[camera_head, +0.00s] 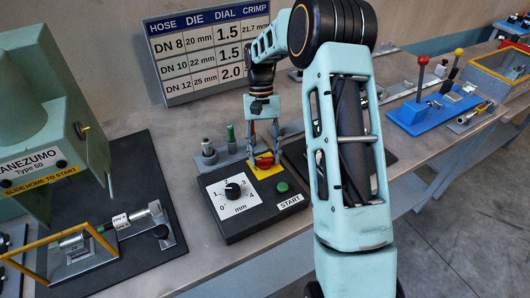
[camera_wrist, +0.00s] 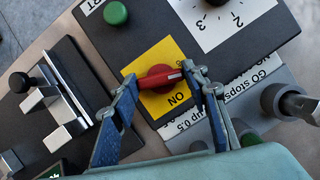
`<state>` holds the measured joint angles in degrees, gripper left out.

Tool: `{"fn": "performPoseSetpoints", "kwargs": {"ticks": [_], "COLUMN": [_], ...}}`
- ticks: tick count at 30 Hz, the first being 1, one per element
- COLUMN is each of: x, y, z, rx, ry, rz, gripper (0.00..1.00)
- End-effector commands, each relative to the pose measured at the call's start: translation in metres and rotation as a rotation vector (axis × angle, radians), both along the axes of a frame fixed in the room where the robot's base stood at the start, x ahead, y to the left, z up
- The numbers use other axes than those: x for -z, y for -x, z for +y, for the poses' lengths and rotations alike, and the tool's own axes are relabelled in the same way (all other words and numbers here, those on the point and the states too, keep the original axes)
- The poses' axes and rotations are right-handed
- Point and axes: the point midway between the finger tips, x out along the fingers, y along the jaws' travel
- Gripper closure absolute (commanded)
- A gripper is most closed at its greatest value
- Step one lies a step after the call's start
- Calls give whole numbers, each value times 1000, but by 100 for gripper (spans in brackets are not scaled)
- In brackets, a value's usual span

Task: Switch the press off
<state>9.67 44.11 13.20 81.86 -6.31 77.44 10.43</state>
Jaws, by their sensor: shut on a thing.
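The press's red switch handle (camera_wrist: 160,78) sits on a yellow plate (camera_wrist: 178,98) marked ON, on the dark control box (camera_wrist: 135,45). In the head view the red handle (camera_head: 264,161) is partly covered by my gripper (camera_head: 264,149), which points down over the box (camera_head: 235,225). In the wrist view my gripper (camera_wrist: 160,84) has one blue finger at each end of the handle and is shut on it. The handle's bar lies across the picture between the fingers, with ON below it. The press (camera_head: 40,130) stands at the left in the head view.
The box also carries a green START button (camera_head: 282,187) and a black dial (camera_head: 233,191). A yellow-framed guard (camera_head: 65,240) is at the left. Blue-based tooling (camera_head: 425,115) is at the right.

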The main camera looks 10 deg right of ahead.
Motion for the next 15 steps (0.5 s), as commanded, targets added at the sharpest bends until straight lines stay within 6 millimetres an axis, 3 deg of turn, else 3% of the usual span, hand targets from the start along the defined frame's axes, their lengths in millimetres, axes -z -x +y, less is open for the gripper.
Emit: {"fn": "performPoseSetpoints", "kwargs": {"ticks": [15], "x": [-1], "y": [-1], "z": [2], "rx": [-329], "ry": [0], "rz": [-4], "gripper": [82]}}
